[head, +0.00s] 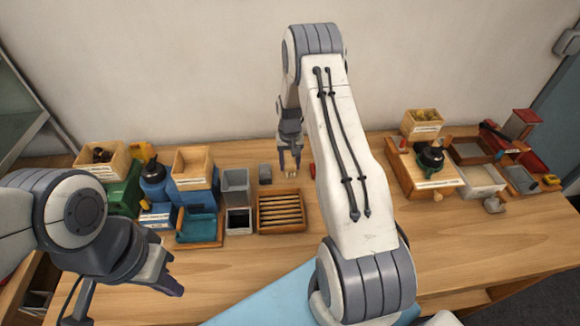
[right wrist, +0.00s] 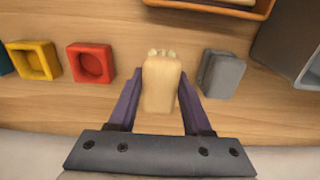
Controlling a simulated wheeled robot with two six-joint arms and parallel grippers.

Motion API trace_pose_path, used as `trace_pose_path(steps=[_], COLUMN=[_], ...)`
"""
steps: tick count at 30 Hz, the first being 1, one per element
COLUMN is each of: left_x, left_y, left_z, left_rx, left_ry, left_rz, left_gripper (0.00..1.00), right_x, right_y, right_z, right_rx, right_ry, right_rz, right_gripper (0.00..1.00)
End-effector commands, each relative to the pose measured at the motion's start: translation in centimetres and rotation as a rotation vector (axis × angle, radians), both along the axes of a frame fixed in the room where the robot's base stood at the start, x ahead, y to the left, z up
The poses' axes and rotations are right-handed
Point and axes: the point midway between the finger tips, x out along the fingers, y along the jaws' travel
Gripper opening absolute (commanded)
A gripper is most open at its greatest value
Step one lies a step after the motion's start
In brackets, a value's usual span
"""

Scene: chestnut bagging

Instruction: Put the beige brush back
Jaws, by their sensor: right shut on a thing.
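The beige brush (right wrist: 162,85) is a small pale block with light tufts at its far end in the right wrist view. My right gripper (right wrist: 161,95) is shut on it, one finger on each side. In the head view my right gripper (head: 290,165) points down near the back of the table, behind the slotted wooden tray (head: 281,227). Whether the brush touches the table is unclear. My left gripper (head: 172,276) hangs at the front left, away from the brush; its finger gap does not show clearly.
A grey block (right wrist: 222,73) stands beside the brush, with red (right wrist: 91,62) and yellow (right wrist: 34,60) square pieces on the other side. Grey bins (head: 236,186) and wooden boxes crowd the left. A wooden stand (head: 425,178) and trays fill the right. Bare tabletop lies in front.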

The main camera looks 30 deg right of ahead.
Motion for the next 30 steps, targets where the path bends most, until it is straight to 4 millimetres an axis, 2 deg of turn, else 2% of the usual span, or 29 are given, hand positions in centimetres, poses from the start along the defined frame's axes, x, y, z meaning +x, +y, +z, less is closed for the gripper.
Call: trace_pose_path(steps=[1, 6, 18, 19, 21, 30], left_x=[0.0, 0.0, 0.0, 0.0, 0.0, 0.0], left_y=[0.0, 0.0, 0.0, 0.0, 0.0, 0.0], left_z=[0.8, 1.4, 0.8, 0.9, 1.0, 1.1], left_rx=[0.000, 0.000, 0.000, 0.000, 0.000, 0.000], left_ry=[0.000, 0.000, 0.000, 0.000, 0.000, 0.000], left_rz=[0.000, -0.001, -0.001, -0.001, -0.001, -0.001], left_gripper=[0.00, 0.00, 0.00, 0.00, 0.00, 0.00], right_x=[-0.2, -0.1, -0.1, -0.1, -0.1, -0.1], right_y=[0.1, 0.0, 0.0, 0.0, 0.0, 0.0], right_z=[-0.6, -2.5, -3.3, -3.1, -3.1, -3.0], right_rx=[0.002, 0.001, 0.000, 0.000, 0.000, 0.000], right_ry=[0.006, 0.002, 0.001, 0.001, 0.001, 0.001], right_rz=[0.000, 0.000, 0.001, 0.001, 0.001, 0.001], right_gripper=[0.00, 0.00, 0.00, 0.57, 0.79, 0.79])
